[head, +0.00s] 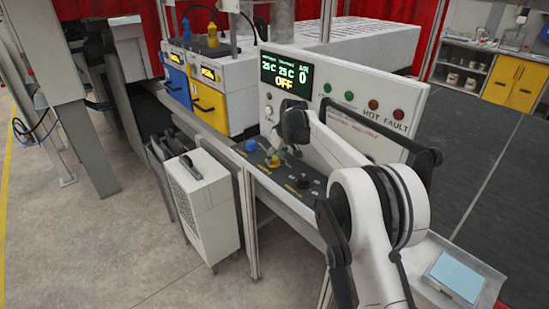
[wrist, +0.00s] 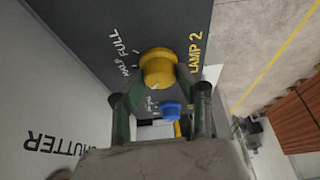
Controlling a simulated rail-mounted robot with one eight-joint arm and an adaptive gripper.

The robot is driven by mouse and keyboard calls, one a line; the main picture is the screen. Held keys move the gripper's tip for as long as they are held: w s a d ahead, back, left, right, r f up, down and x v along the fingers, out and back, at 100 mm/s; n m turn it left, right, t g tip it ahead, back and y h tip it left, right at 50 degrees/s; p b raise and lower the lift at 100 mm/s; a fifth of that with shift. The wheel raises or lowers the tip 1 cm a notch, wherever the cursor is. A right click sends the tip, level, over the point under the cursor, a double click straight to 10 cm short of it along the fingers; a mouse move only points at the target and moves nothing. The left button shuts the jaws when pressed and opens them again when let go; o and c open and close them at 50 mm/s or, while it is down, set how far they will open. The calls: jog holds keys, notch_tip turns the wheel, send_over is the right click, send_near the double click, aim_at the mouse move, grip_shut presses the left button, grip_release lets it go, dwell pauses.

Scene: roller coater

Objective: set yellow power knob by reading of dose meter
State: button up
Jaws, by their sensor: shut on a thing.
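The yellow power knob (wrist: 158,66) sits on a dark panel beside the labels "LAMP 2" and "HALF FULL" in the wrist view. My gripper (wrist: 160,84) is shut on it, with one finger at each side. In the head view the yellow knob (head: 272,162) shows on the console's sloped panel, partly covered by my gripper (head: 279,154). The knob's pointer setting cannot be read clearly. A screen (head: 288,76) on the console reads 25 C, 25 C, 0 and OFF. I cannot tell which display is the dose meter.
A blue knob (head: 251,145) is close to the yellow one, with smaller black controls (head: 303,180) nearby. Blue (head: 174,82) and yellow (head: 209,101) units with small displays stand behind.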

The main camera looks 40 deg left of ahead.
jog(key=shift+f, duration=0.1)
jog(key=shift+f+m+t+b, duration=0.1)
jog(key=shift+m+t+b, duration=0.3)
jog(key=shift+m+b, duration=0.75)
jog(key=shift+s+m+t+h+b, duration=0.1)
jog(key=shift+m+t+h+b, duration=0.35)
jog(key=shift+m+b, duration=0.7)
jog(key=m+t+h+b, duration=0.1)
jog(key=m+b, duration=0.1)
jog(key=m, duration=0.1)
jog(key=shift+m, duration=0.4)
jog(key=shift+r, duration=0.2)
jog(key=o, duration=1.1)
